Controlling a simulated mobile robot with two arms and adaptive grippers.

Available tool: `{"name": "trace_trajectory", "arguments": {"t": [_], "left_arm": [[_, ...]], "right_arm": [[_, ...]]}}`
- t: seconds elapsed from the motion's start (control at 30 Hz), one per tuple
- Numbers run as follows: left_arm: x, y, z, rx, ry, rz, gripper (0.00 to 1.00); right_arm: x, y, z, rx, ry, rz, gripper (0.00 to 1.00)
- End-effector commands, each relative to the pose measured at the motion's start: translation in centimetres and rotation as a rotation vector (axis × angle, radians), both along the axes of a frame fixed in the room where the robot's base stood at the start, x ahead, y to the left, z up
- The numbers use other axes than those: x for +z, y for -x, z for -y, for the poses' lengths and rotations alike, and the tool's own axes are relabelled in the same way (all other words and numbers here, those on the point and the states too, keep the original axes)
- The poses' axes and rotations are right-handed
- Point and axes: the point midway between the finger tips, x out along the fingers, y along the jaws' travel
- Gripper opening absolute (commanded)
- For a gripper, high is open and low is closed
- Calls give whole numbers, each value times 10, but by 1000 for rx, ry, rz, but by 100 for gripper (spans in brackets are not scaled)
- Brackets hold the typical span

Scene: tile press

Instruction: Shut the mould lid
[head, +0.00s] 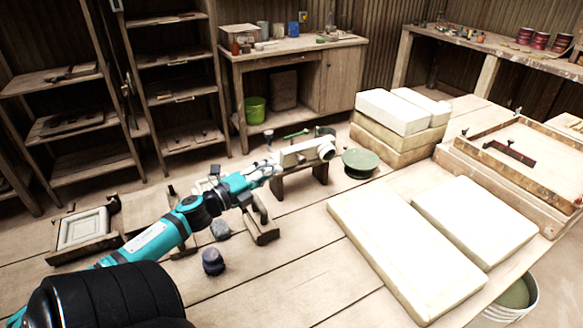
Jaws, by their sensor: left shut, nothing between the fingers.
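My left gripper (272,167) is at the end of the teal arm reaching in from the left, over the middle of the table. It is shut and empty. Its tip is beside the left end of a cream bar-like piece (302,152) with a rounded right end, above dark supports; whether they touch cannot be told. A square mould-like frame (63,241) with a pale panel and a dark upright handle (113,204) lies at the table's left, well apart from the gripper. Which part is the mould lid, and its angle, cannot be told. My right gripper is out of view.
Two pale slabs (400,247) lie at the front right, near stacked blocks (396,115) and a wooden tray (490,130). A dark knob-like item (213,262) and a wooden block (265,234) lie below the arm. The front middle is clear.

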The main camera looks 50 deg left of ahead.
Motion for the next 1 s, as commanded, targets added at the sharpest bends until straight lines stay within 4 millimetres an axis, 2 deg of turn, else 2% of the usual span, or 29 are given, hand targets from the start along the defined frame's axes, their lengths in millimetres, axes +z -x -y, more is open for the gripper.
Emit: {"name": "trace_trajectory", "arguments": {"t": [0.03, 0.2, 0.27, 0.47, 0.97, 1.0], "left_arm": [[-26, 0, 0, 0, 0, 0, 0], [-62, 0, 0, 0, 0, 0, 0], [-67, 0, 0, 0, 0, 1, 0], [-67, -10, 1, -3, -1, 4, 0], [-61, -104, 3, 1, -1, 4, 0], [-61, -104, -6, 3, -3, 1, 0]], "right_arm": [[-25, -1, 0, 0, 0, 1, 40], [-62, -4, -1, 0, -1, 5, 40], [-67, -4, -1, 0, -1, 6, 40], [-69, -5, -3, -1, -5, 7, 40], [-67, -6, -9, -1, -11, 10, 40], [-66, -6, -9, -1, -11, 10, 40]]}}
